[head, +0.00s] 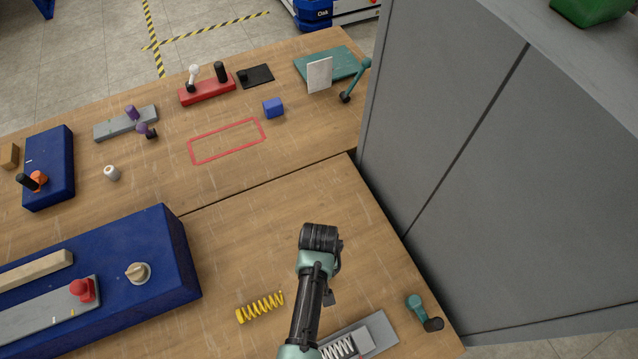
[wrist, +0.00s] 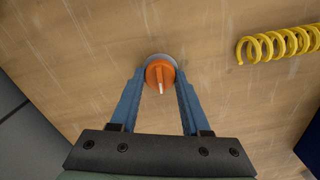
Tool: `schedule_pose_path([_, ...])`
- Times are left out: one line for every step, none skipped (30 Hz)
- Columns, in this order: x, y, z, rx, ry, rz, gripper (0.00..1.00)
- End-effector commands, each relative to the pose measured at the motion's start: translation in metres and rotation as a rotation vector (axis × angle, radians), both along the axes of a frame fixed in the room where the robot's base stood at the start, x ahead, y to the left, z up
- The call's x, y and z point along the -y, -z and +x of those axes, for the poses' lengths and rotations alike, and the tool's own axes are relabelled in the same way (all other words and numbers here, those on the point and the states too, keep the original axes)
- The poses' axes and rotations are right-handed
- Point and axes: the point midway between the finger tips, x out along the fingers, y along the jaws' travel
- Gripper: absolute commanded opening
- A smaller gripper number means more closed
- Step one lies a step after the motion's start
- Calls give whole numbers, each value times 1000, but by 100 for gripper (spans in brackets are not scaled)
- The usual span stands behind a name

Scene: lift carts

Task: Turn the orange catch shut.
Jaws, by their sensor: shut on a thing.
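The orange catch (wrist: 160,76) is a small round knob with a raised bar and a white mark on a grey round base. It sits on the wooden table top in the wrist view, and the white mark points toward the bottom of that picture. My gripper (wrist: 159,73) has its two blue fingers on either side of the orange catch and is shut on it. In the head view the catch and the fingertips are hidden behind my arm.
A yellow spring (head: 261,307) lies left of my arm and also shows in the wrist view (wrist: 280,44). A grey plate with a white spring (head: 341,347) and a teal lever (head: 416,304) are close by. A blue block (head: 182,262) stands left; a grey cabinet (head: 480,170) rises right.

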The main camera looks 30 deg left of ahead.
Motion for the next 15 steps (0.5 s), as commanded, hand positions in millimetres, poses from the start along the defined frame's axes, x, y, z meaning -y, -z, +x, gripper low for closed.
schedule_pose_path([0, -1, 0, 0, -24, 0, 0])
schedule_pose_path([0, -1, 0, 0, -40, 0, 0])
schedule_pose_path([0, -1, 0, 0, -58, 0, 0])
schedule_pose_path([0, -1, 0, 0, -71, 0, 0])
schedule_pose_path([0, -1, 0, 1, -81, 1, 0])
schedule_pose_path([0, -1, 0, 1, -94, 1, 0])
schedule_pose_path([0, 0, 0, 1, -103, 1, 0])
schedule_pose_path([0, 0, 0, 1, -110, 1, 0])
schedule_pose_path([0, 0, 0, 1, -118, 1, 0])
schedule_pose_path([0, 0, 0, 1, -124, 1, 0])
schedule_pose_path([0, 0, 0, 1, -129, 1, 0])
schedule_pose_path([0, 0, 0, 1, -134, 1, 0])
schedule_pose_path([0, 0, 0, 1, -137, 1, 0])
schedule_pose_path([0, 0, 0, 1, -139, 1, 0])
schedule_pose_path([0, 0, 1, 1, -141, 1, 0])
